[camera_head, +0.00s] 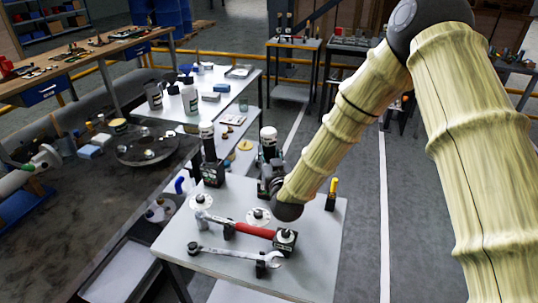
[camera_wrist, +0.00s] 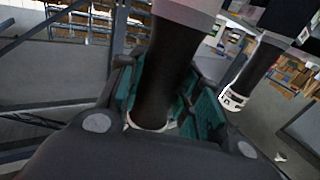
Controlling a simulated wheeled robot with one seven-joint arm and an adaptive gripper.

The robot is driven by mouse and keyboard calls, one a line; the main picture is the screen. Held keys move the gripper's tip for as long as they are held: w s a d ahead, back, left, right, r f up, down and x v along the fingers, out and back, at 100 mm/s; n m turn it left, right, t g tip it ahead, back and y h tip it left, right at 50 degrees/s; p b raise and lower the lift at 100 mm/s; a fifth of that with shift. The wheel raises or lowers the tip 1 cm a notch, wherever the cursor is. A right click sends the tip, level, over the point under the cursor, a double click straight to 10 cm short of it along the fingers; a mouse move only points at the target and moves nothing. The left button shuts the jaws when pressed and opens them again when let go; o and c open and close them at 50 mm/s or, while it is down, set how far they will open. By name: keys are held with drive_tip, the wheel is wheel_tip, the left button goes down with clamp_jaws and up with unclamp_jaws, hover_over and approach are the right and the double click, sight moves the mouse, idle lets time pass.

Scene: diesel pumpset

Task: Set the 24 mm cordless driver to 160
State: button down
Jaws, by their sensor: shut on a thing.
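My gripper (camera_head: 268,178) is at the back right of the grey work table. It is shut on the black handle of an upright cordless driver (camera_head: 268,142) with a white top. In the wrist view this handle (camera_wrist: 165,75) stands between the teal finger pads (camera_wrist: 163,105). A second black driver (camera_head: 208,150) stands left of it in a black block, and also shows at the right of the wrist view (camera_wrist: 250,75). White markings ring its lower part there. I cannot read any size or torque setting, so I cannot tell which driver is the 24 mm one.
A red-handled wrench (camera_head: 252,230) and a steel spanner (camera_head: 235,256) lie on black holders in front. White discs (camera_head: 201,202) sit nearby. A yellow-handled tool (camera_head: 332,190) stands at the right edge. A dark bench (camera_head: 60,220) is at left.

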drive_tip(key=shift+f+b, duration=0.35)
drive_tip(key=shift+f, duration=0.15)
drive_tip(key=c, duration=0.9)
unclamp_jaws()
drive_tip(key=shift+f, duration=0.1)
drive_tip(key=shift+s, duration=0.1)
drive_tip(key=v, duration=1.1)
drive_tip(key=shift+s+d, duration=0.15)
drive_tip(key=shift+s, duration=0.2)
